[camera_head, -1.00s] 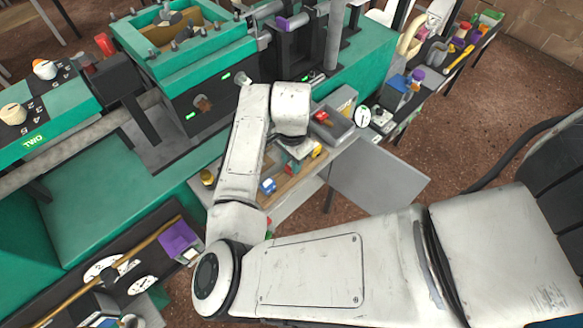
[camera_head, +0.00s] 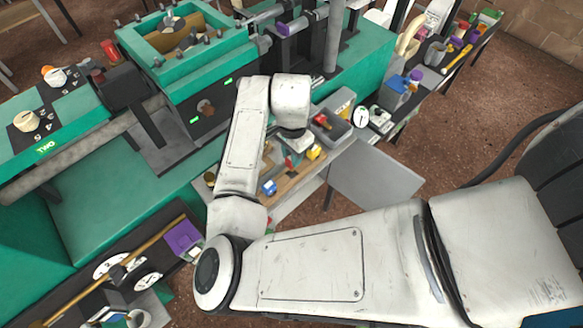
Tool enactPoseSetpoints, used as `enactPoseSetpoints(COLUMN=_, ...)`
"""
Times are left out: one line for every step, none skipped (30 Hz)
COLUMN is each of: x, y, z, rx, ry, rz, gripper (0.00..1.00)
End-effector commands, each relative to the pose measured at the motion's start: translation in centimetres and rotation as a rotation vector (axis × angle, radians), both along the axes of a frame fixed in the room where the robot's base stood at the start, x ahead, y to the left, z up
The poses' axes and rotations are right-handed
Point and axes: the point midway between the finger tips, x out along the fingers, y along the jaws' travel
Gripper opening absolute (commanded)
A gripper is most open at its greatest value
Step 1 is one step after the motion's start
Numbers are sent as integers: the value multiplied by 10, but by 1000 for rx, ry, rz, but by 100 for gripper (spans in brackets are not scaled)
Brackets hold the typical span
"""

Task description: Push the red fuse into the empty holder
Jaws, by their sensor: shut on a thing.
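My gripper (camera_head: 298,142) hangs under my white wrist, low over the small wooden board (camera_head: 285,186) beside the green machine. Its fingers are small and partly hidden by the wrist. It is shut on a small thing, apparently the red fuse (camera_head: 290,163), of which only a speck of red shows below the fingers. I cannot make out the empty holder.
A grey panel (camera_head: 375,181) juts out at the board's right. The green machine (camera_head: 182,66) stands behind, and a purple block (camera_head: 183,237) is at lower left.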

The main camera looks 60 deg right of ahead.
Motion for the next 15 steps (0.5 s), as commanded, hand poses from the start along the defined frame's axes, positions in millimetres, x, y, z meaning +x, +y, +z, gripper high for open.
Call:
enactPoseSetpoints(x=0, y=0, z=4, rx=0, ry=0, rz=0, gripper=0)
enactPoseSetpoints(x=0, y=0, z=5, rx=0, ry=0, rz=0, gripper=0)
enactPoseSetpoints(x=0, y=0, z=6, rx=0, ry=0, rz=0, gripper=0)
enactPoseSetpoints(x=0, y=0, z=6, rx=0, ry=0, rz=0, gripper=0)
enactPoseSetpoints(x=0, y=0, z=6, rx=0, ry=0, rz=0, gripper=0)
enactPoseSetpoints(x=0, y=0, z=6, rx=0, ry=0, rz=0, gripper=0)
enactPoseSetpoints(x=0, y=0, z=6, rx=0, ry=0, rz=0, gripper=0)
enactPoseSetpoints(x=0, y=0, z=6, rx=0, ry=0, rz=0, gripper=0)
enactPoseSetpoints(x=0, y=0, z=6, rx=0, ry=0, rz=0, gripper=0)
enactPoseSetpoints(x=0, y=0, z=6, rx=0, ry=0, rz=0, gripper=0)
enactPoseSetpoints(x=0, y=0, z=5, rx=0, ry=0, rz=0, gripper=0)
enactPoseSetpoints(x=0, y=0, z=6, rx=0, ry=0, rz=2, gripper=0)
enactPoseSetpoints(x=1, y=1, z=6, rx=0, ry=0, rz=7, gripper=0)
enactPoseSetpoints(x=2, y=1, z=6, rx=1, ry=-1, rz=16, gripper=0)
enactPoseSetpoints(x=6, y=4, z=7, rx=1, ry=-2, rz=38, gripper=0)
